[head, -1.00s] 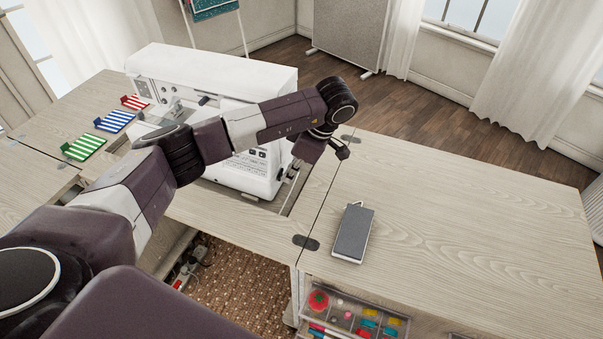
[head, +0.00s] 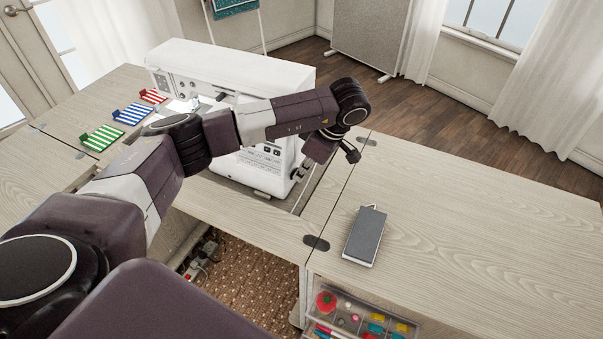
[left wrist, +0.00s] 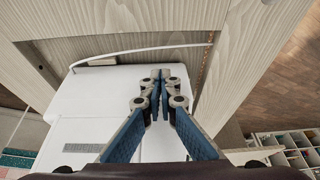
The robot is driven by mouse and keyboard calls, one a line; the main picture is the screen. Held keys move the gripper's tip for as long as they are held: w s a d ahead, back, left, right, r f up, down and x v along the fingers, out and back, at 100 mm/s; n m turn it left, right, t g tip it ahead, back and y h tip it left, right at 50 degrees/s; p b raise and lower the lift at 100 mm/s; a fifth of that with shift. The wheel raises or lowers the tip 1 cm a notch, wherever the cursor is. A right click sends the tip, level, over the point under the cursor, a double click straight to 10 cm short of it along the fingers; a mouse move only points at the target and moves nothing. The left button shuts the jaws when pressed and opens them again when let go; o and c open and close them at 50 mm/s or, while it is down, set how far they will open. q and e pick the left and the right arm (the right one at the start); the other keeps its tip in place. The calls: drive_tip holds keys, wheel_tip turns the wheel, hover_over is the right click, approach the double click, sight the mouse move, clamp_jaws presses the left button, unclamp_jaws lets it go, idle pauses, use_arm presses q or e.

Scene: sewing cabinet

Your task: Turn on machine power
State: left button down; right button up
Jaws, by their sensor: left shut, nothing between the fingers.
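The white sewing machine (head: 230,75) stands in the cabinet top at the left of the head view. My left arm reaches across its front. My left gripper (head: 301,172) is at the machine's right end, pointing down, small and partly hidden by the wrist. In the left wrist view the gripper (left wrist: 160,76) is shut and empty, its fingertips together over the edge of the white machine body (left wrist: 85,125). I cannot tell whether it touches the machine. I cannot make out a power switch. My right gripper is not in view.
A grey foot pedal (head: 365,236) lies on the right tabletop (head: 480,240), which is otherwise clear. Striped green, blue and red trays (head: 132,113) lie at left. A clear drawer of sewing supplies (head: 365,316) is below the front edge. A power strip (head: 200,262) is on the floor.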

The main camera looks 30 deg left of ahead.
use_arm(q)
drive_tip(key=shift+w+a, duration=0.1)
drive_tip(key=shift+w, duration=0.4)
drive_tip(key=shift+w+b, duration=0.2)
drive_tip(key=shift+b, duration=0.1)
drive_tip(key=shift+r, duration=0.25)
drive_tip(key=v, duration=0.7)
drive_tip(key=shift+r, duration=0.2)
drive_tip(key=shift+r, duration=0.1)
